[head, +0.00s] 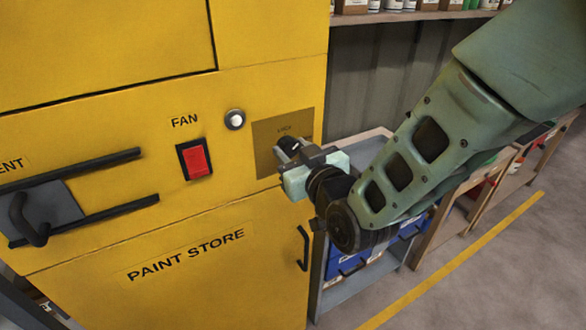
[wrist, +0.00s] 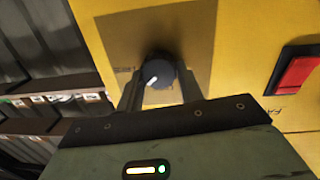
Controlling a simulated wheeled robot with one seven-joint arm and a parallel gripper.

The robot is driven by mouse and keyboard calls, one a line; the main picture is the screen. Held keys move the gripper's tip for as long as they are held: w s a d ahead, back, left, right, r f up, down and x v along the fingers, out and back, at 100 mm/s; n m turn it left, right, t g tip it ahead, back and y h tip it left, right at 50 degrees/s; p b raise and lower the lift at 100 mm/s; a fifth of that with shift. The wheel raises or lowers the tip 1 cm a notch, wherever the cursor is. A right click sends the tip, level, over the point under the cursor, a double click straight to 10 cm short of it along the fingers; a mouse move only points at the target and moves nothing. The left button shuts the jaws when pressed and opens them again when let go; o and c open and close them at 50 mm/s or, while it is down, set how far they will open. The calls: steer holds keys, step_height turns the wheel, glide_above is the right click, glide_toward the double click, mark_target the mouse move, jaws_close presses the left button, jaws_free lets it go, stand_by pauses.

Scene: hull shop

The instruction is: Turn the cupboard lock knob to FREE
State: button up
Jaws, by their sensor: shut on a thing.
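The lock knob (wrist: 158,74) is a round black knob with a white pointer mark, on a brownish plate (head: 268,135) on the yellow cupboard (head: 90,225). In the wrist view the white mark points towards the lower left of the picture. My gripper (wrist: 158,90) is shut on the knob, one finger on each side. In the head view my gripper (head: 284,150) reaches the plate from the right and hides most of the knob. I cannot read any FREE marking.
A red FAN switch (head: 195,160) and a round silver button (head: 235,119) are left of the plate. A dark handle (head: 303,248) is below. A grey cart with blue bins (head: 358,275) stands close on the right, under my arm. Shelves line the back.

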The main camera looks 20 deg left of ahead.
steer(key=m+b, duration=0.2)
steer(key=b, duration=0.1)
steer(key=m+b, duration=0.2)
steer(key=shift+w+d+f+g, duration=0.15)
steer(key=shift+f+g, duration=0.15)
steer(key=m+b, duration=0.3)
steer(key=shift+r, duration=0.15)
steer(key=shift+r+y, duration=0.1)
steer(key=shift+y, duration=0.2)
steer(key=o, duration=1)
steer(key=b+v, duration=0.4)
steer(key=v, duration=1.3)
steer(key=shift+d+r, duration=0.2)
steer(key=shift+r, duration=0.05)
steer(key=shift+g, duration=0.3)
